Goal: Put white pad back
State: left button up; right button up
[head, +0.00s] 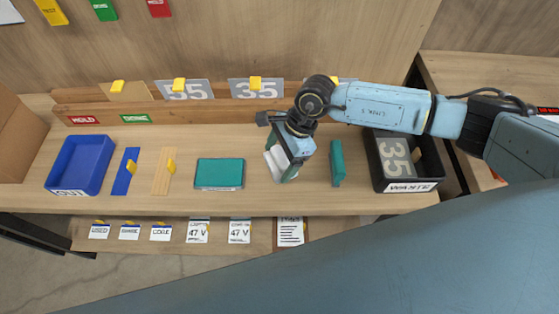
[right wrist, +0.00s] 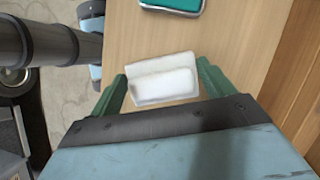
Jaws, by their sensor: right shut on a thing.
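The white pad (head: 272,163) is between the fingers of my right gripper (head: 283,170), over the middle of the table. My right gripper is shut on it. In the right wrist view the white pad (right wrist: 163,82) has a raised white block on a flat base, between the green fingers of the gripper (right wrist: 160,88). I cannot tell whether the pad touches the table. The gripper hides part of the pad in the head view. My left gripper is not in view.
A flat teal case (head: 219,173) lies left of the gripper; a green block (head: 337,162) lies right of it. A blue bin (head: 80,163) stands at the left and a black bin (head: 379,174) at the right. Slotted plates line the wooden rack (head: 140,108) behind. Bare table surrounds the gripper.

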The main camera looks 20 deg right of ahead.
notch_tip(320, 180, down, 3)
jog(key=shift+r, duration=0.1)
jog(key=o, duration=0.8)
jog(key=shift+r, duration=0.15)
jog(key=v, duration=1.2)
